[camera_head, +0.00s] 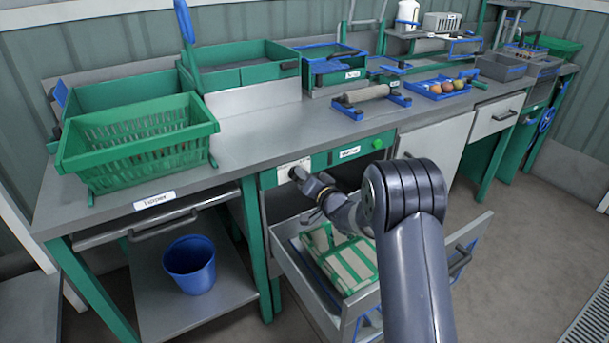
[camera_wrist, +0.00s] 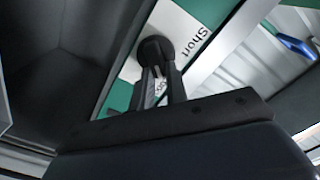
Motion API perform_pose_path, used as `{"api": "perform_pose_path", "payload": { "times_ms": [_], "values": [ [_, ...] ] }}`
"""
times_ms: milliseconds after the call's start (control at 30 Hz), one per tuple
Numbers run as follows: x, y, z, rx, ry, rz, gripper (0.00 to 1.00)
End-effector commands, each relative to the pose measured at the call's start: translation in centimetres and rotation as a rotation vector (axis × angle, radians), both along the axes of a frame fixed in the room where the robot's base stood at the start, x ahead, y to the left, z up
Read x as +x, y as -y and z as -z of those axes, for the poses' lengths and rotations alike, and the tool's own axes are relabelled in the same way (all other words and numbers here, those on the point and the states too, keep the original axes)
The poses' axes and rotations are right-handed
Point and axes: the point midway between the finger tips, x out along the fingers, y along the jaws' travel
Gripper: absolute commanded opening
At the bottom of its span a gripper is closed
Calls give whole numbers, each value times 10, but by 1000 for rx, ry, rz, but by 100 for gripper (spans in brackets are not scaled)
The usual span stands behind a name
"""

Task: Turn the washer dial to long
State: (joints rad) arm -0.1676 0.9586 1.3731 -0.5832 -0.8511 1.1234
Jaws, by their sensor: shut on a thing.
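The washer dial (camera_wrist: 155,50) is a round dark knob on a white label plate, set in a green panel. My gripper (camera_wrist: 160,82) is shut on the dial, with its two fingers on either side of it. The word "Short" shows beside the dial in the wrist view; other lettering is partly covered by the fingers. In the head view my gripper (camera_head: 303,178) reaches the white plate (camera_head: 288,168) on the front of the green washer panel (camera_head: 322,160). I cannot tell exactly where the dial points.
A drawer (camera_head: 345,305) stands open below the panel, with a green-and-white striped cloth (camera_head: 345,262) in it. A green button (camera_head: 377,143) is on the panel to the right. A green basket (camera_head: 140,145) stands on the counter at left, above a blue bucket (camera_head: 190,265).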

Motion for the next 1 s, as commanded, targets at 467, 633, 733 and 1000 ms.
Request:
{"api": "perform_pose_path", "payload": {
  "times_ms": [467,633,733,1000],
  "values": [
    [0,0,0,1,-1,0,36],
    [0,0,0,0,0,0,36],
    [-1,1,0,0,-1,1,36],
    [-27,20,0,0,-2,2,36]
  ]
}}
